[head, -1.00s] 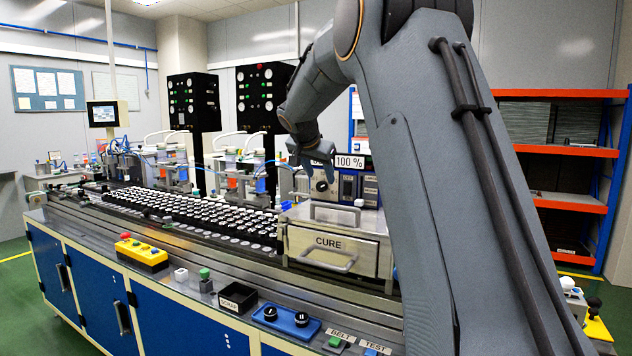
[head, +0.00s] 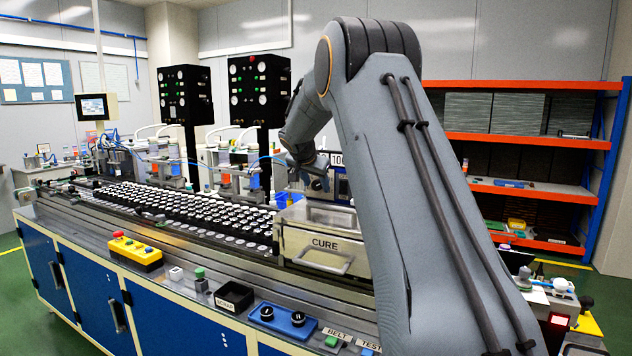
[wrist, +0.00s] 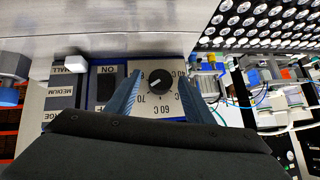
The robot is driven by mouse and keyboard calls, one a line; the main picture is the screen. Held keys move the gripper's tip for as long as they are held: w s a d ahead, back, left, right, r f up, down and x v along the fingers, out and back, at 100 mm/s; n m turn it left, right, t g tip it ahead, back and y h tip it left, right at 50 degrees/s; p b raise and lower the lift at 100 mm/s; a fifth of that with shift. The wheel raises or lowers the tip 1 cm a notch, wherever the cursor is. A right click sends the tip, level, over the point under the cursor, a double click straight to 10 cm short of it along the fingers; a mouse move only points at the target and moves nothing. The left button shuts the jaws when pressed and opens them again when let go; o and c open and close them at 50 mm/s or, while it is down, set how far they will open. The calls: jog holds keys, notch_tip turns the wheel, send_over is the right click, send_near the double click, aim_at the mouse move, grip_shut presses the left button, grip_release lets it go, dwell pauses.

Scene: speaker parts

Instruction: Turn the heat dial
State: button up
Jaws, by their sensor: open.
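The heat dial (wrist: 161,81) is a round black knob with a pale pointer on a light plate marked in degrees C, upside down in the wrist view. My gripper (wrist: 158,77) is open, with one blue-grey finger on each side of the dial. A gap shows between the dial and each finger; I cannot tell how deep the fingers reach. In the head view my gripper (head: 313,177) is at the control panel behind the CURE drawer (head: 318,247), and the arm hides most of the panel. The dial is not clear there.
An ON/OFF switch (wrist: 106,86) is close beside the left finger in the wrist view. The CURE box's metal top (wrist: 110,25) borders the panel. Rows of black parts (head: 190,208) fill the belt at left.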

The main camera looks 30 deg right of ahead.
jog(key=c, duration=1)
jog(key=shift+c, duration=0.2)
jog(key=shift+w+a+b, duration=0.1)
jog(key=shift+w+b, duration=0.05)
jog(key=shift+b, duration=0.3)
jog(key=g+b, duration=0.1)
jog(key=n+g+h+b, duration=0.1)
jog(key=shift+w+a+f+h+b, duration=0.15)
jog(key=shift+w+f+h+b, duration=0.05)
jog(key=shift+h+b, duration=0.15)
jog(key=n+g+h+b, duration=0.2)
jog(key=g+h, duration=0.1)
jog(key=shift+w+a+n+b, duration=0.2)
jog(key=shift+n+b, duration=0.2)
jog(key=n+g+h+b, duration=0.1)
jog(key=h+b, duration=0.1)
jog(key=n+g+h+b, duration=0.1)
jog(key=n+g+b, duration=0.1)
jog(key=shift+w+a+f+h, duration=0.15)
jog(key=shift+w+f+h, duration=0.05)
jog(key=shift+f+h, duration=0.2)
jog(key=shift+n+g+h+b, duration=0.5)
jog(key=shift+n+h+b, duration=0.55)
jog(key=shift+b, duration=0.2)
